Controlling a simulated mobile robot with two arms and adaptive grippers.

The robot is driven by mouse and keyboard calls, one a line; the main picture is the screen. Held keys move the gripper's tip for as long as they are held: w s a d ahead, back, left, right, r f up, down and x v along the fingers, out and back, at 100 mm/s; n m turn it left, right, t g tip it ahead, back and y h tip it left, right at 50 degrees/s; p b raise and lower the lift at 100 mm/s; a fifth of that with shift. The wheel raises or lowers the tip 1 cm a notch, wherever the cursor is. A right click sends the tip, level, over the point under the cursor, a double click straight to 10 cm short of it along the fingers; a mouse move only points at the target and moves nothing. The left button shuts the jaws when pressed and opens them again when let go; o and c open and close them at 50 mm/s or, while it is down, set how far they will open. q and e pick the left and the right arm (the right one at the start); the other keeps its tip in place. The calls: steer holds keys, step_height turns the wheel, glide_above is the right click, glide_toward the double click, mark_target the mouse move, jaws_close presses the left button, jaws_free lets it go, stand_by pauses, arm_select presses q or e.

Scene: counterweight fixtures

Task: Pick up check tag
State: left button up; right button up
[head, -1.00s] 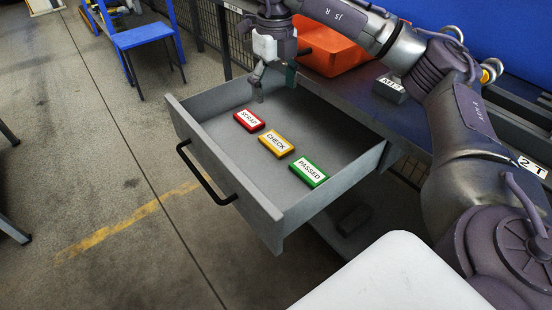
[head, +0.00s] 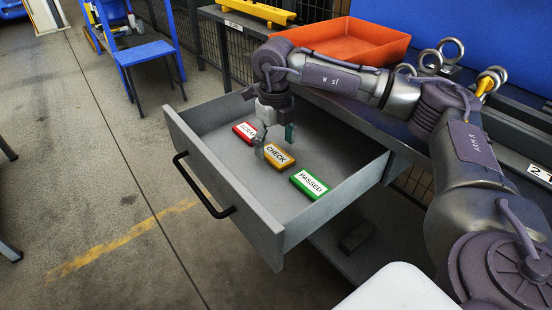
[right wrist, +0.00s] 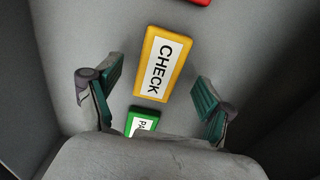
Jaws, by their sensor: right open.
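The check tag (head: 275,155) is a yellow block with a white label reading CHECK, lying flat in the open grey drawer (head: 213,167). It lies between a red scrap tag (head: 244,132) and a green passed tag (head: 310,185). My right gripper (head: 272,148) is open and empty just above the check tag and partly overlaps the scrap tag in the head view. In the right wrist view the check tag (right wrist: 163,65) lies ahead of and between the open green-padded fingers (right wrist: 157,107), apart from both. My left gripper is not in view.
An orange tray (head: 350,42) and metal eyebolts (head: 452,47) stand on the bench behind. A blue stool (head: 148,53) stands on the floor at left. The drawer floor in front of the tags is bare.

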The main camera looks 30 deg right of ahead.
steer(key=shift+f, duration=0.95)
steer(key=shift+c, duration=0.3)
steer(key=c, duration=1.2)
steer(key=shift+r, duration=0.2)
